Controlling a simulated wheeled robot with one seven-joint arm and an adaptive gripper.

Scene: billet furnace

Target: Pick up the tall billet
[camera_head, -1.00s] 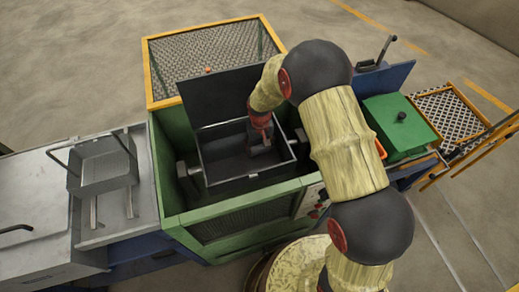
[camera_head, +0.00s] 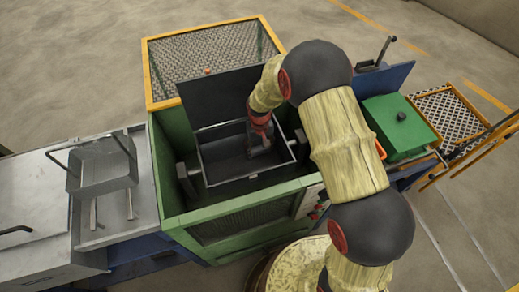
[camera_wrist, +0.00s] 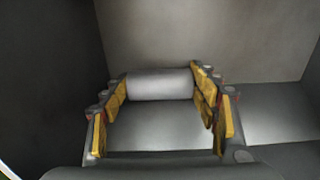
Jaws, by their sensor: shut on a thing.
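A smooth grey billet (camera_wrist: 160,84) shows between the fingers in the wrist view, spanning the gap from one yellow-padded finger to the other. My gripper (camera_wrist: 161,92) is shut on it, with pads on its left and right sides. In the head view my gripper (camera_head: 260,145) reaches down into the dark open box (camera_head: 222,176) of the green machine. There the billet is mostly hidden by the fingers and hard to tell from the dark box. I cannot tell whether it touches the floor of the box.
The box walls stand close around my gripper, with a raised dark lid (camera_head: 228,98) behind. A green frame (camera_head: 240,205) surrounds the box. A grey metal basket (camera_head: 103,165) stands on the left bench. A green block (camera_head: 400,122) with a black knob is at right.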

